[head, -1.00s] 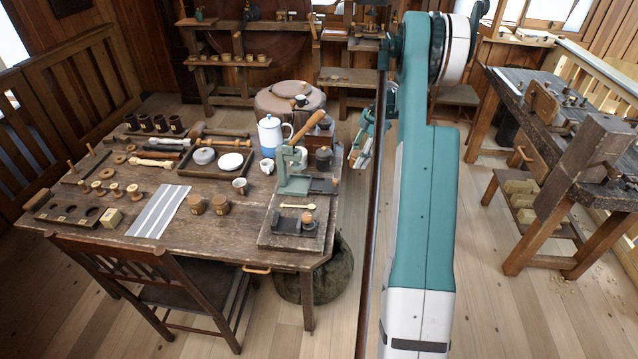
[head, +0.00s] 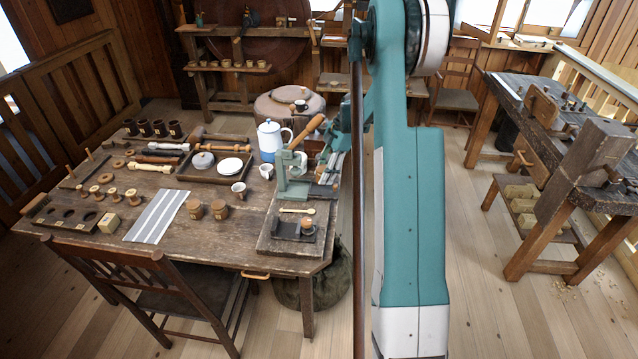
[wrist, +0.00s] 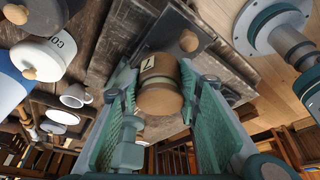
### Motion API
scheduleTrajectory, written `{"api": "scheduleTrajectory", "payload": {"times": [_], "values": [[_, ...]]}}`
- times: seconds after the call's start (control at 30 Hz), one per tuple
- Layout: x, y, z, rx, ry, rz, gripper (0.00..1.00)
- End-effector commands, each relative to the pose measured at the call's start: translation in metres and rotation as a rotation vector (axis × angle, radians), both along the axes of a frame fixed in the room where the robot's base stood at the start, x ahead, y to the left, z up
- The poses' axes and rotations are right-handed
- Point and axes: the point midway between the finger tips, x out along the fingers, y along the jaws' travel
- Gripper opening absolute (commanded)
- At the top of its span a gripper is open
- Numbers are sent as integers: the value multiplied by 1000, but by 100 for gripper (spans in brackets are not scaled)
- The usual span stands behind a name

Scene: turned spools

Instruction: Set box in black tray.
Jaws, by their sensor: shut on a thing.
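My gripper (wrist: 160,100) is shut on a round brown box (wrist: 160,100) with a cream label, seen end-on between its green pads in the wrist view. In the head view my gripper (head: 336,160) is behind and right of the green press (head: 292,175), partly hidden by my arm; the held box is not clear there. A black tray (head: 283,228) lies on the board at the table's right front, with a small wooden-topped piece at its right end.
The blue-and-white pot (head: 269,142) and a white cup (head: 266,171) stand left of the press. Two brown round pots (head: 220,209) stand left of the board. A dark tray (head: 183,174) holds dishes. The striped cloth (head: 158,217) is bare.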

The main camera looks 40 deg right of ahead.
Motion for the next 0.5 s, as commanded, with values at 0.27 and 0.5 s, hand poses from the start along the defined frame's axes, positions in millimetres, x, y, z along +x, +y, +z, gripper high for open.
{"api": "scheduleTrajectory", "payload": {"times": [0.27, 0.5], "values": [[2, 8, 0, 0, -1, -1, 22], [2, 9, 0, 0, 0, -1, 22]]}}
